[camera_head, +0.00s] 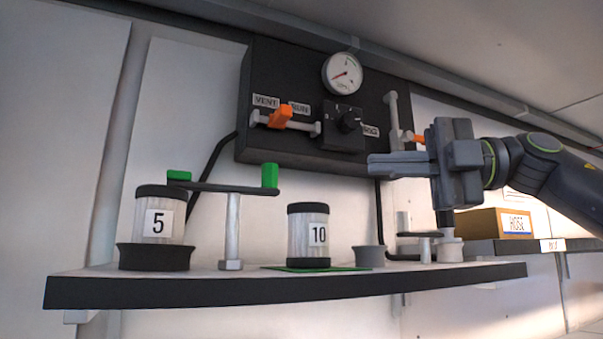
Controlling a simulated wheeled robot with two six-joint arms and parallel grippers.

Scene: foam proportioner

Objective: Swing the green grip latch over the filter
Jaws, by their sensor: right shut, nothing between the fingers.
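The latch is a dark flat bar (225,188) on a grey upright post (232,230), with a tall green grip (270,175) at its right end and a smaller green piece (179,175) at its left end. The left end reaches over the black cap of the clear filter marked 5 (158,220); I cannot tell whether it touches the cap. This filter stands upright in a dark round cup (154,257). My right gripper (372,167) is shut and empty, pointing left, well to the right of the green grip and apart from it. My left gripper is out of view.
A clear canister marked 10 (308,235) stands on a green mat (345,268) on the shelf (300,287). Behind is a black panel (300,70) with a gauge (342,73), a knob (348,122) and an orange-handled lever (280,117). A box (494,222) sits at right.

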